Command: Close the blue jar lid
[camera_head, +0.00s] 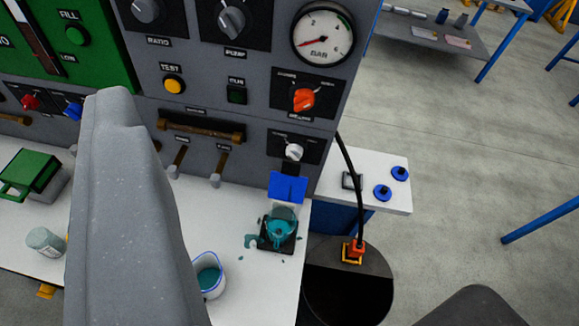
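A blue square flap (288,187) stands raised at the back of a small dark unit (277,245) on the white bench. A teal rounded piece (281,228) sits in that unit. A white jar (208,274) with a blue rim and teal contents stands open in front of it. I cannot tell for sure which blue part is the jar lid. My gripper (295,192) shows as a large grey finger on the left and a dark grey tip at the bottom right. They are wide apart with nothing between them, and the left one hides part of the bench.
A grey panel (262,115) with knobs, levers and a gauge rises behind the bench. Two blue round pieces (383,193) (400,173) lie on a white side shelf (372,166). A black cable ends at an orange plug (354,250). A dark drum (345,295) stands below.

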